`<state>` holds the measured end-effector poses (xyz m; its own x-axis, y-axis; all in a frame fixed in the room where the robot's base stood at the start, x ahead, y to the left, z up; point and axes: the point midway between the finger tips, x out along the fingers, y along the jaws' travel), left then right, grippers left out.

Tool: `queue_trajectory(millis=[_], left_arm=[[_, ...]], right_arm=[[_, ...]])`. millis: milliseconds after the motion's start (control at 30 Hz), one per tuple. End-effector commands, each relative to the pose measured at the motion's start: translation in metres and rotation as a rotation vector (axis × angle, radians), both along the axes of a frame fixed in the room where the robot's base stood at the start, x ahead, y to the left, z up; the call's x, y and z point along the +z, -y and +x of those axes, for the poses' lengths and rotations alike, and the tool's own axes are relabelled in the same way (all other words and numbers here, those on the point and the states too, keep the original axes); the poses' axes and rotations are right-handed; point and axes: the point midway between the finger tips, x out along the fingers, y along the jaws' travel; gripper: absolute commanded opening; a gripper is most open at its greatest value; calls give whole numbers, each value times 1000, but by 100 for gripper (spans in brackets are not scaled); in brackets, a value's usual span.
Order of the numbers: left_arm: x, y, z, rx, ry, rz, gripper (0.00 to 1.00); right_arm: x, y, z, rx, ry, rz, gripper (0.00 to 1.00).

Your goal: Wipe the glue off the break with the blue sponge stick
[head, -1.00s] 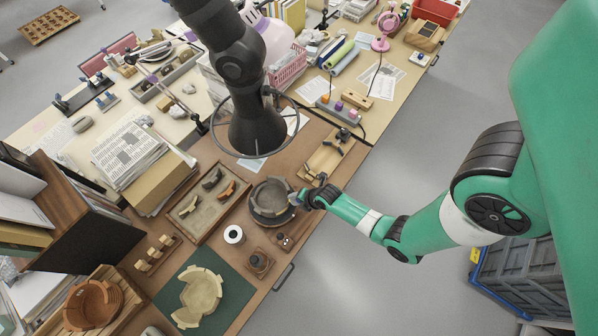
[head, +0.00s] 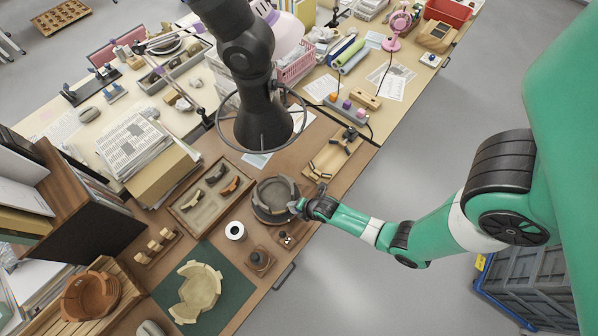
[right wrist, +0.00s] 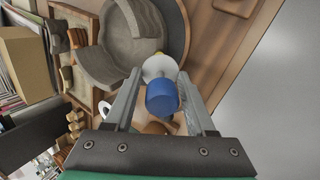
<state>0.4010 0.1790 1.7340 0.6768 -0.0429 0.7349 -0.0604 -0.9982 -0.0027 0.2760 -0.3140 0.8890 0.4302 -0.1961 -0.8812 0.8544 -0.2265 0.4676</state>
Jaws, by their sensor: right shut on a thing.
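The broken grey-brown pot (head: 274,201) stands on a dark round base near the bench's front edge. In the right wrist view its curved wall (right wrist: 118,62) with a stepped broken edge fills the upper left. My right gripper (head: 297,207) is at the pot's right side; in the right wrist view the fingers (right wrist: 161,76) are shut on the blue sponge stick (right wrist: 162,99). Its blue end faces the camera, with a white disc beyond. The far tip is mostly hidden beside the wall; I cannot tell whether it touches. No glue is clearly visible. My left gripper is not in view.
A sand-coloured tray (head: 190,212) with several sherds lies left of the pot. A pale broken vessel (head: 200,288) sits on a green mat. A wooden tray (head: 322,165) lies behind.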

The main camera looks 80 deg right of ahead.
Motion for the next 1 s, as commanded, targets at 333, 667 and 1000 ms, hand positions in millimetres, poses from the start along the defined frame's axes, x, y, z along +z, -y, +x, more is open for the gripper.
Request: queue_trajectory(millis=[333,667,1000], left_arm=[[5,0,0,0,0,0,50],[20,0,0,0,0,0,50],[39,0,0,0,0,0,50]], right_arm=[[6,-16,12,3,1,-2,12],[20,-21,16,0,3,-2,12],[38,-23,12,0,4,-2,12]])
